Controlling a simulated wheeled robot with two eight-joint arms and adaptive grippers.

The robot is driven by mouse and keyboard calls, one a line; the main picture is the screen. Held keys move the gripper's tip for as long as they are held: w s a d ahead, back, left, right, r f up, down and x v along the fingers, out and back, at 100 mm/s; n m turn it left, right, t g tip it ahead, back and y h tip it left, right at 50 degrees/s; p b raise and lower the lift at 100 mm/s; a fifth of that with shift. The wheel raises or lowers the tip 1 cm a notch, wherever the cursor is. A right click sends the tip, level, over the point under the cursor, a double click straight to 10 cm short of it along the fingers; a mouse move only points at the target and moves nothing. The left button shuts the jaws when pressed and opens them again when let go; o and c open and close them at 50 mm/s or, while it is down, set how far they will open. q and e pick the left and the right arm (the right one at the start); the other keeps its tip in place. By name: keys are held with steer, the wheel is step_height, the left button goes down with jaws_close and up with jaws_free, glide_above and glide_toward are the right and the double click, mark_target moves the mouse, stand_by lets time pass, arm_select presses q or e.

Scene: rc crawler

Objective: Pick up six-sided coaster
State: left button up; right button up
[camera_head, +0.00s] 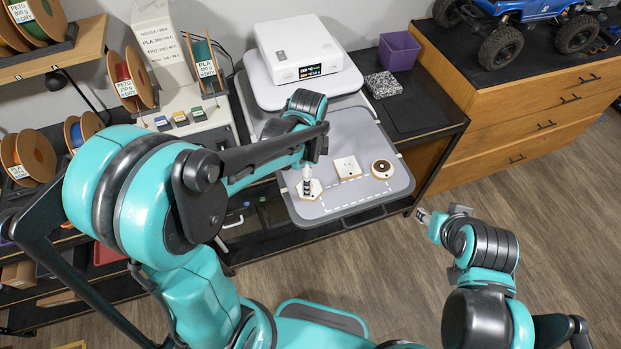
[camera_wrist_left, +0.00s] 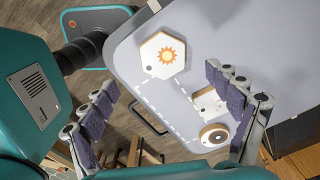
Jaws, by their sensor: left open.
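The six-sided coaster (camera_head: 314,192) lies flat near the left front of the grey tray top (camera_head: 364,198). In the left wrist view the fingers of my left gripper (camera_wrist_left: 160,80) are spread wide and empty, with the coaster beyond the fingertips. Whether they touch it, I cannot tell. My right gripper (camera_head: 422,214) is off the tray's right front edge, too small to judge.
A square coaster (camera_head: 347,168) and a round dark-topped coaster (camera_head: 382,169) lie right of the six-sided one. A dashed white outline marks the tray's front. A white device (camera_head: 295,48) stands behind, with a purple bin (camera_head: 398,52) to its right.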

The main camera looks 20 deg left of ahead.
arm_select(q)
steer(key=f, duration=0.6)
steer(key=shift+w+b, duration=0.3)
steer(key=shift+b, duration=0.1)
steer(key=shift+f, duration=0.4)
steer(key=shift+s, duration=0.1)
steer(key=shift+c, duration=0.3)
steer(key=c, duration=1.2)
